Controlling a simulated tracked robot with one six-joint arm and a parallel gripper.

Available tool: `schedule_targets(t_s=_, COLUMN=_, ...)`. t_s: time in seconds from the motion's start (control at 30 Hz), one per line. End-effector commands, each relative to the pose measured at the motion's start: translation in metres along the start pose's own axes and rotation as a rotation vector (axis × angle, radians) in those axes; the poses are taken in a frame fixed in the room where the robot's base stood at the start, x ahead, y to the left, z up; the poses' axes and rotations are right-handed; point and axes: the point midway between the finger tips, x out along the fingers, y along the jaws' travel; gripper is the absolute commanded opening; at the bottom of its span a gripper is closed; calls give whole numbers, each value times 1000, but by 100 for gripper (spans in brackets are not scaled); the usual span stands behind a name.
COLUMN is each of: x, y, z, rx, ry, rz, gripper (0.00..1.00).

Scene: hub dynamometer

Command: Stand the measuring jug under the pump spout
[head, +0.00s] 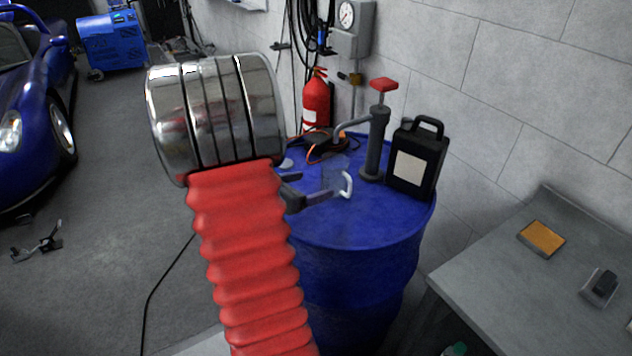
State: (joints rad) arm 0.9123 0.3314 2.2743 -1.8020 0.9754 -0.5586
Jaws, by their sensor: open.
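The clear measuring jug (335,172) stands on top of the blue drum, with its white handle (347,186) towards the right front. It is faint against the blue lid, so its outline is hard to make out. The pump (375,145) rises from the drum behind and right of the jug, with a red grip on top. Its grey spout (352,124) bends left and down above the jug's far side; I cannot tell whether it is centred over the jug. My gripper (316,185) is open at the jug's near left side, its dark fingers apart. My arm hides part of it.
The blue drum (355,232) also carries a black canister (417,160) right of the pump and an orange cable (325,152) at the back left. A red extinguisher (316,103) hangs behind. A grey bench (530,290) stands at right. The drum's front top is clear.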

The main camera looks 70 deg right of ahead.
Motion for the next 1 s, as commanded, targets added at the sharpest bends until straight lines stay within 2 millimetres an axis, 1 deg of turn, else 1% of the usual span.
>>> schedule_targets(t_s=0.03, x=-5, y=0, z=0, rx=-1, ry=-1, rz=2, gripper=79)
schedule_targets(t_s=0.17, x=-9, y=0, z=0, rx=-1, ry=0, rz=0, gripper=79)
schedule_targets(t_s=1.0, x=-10, y=0, z=0, rx=3, ry=1, rz=0, gripper=79)
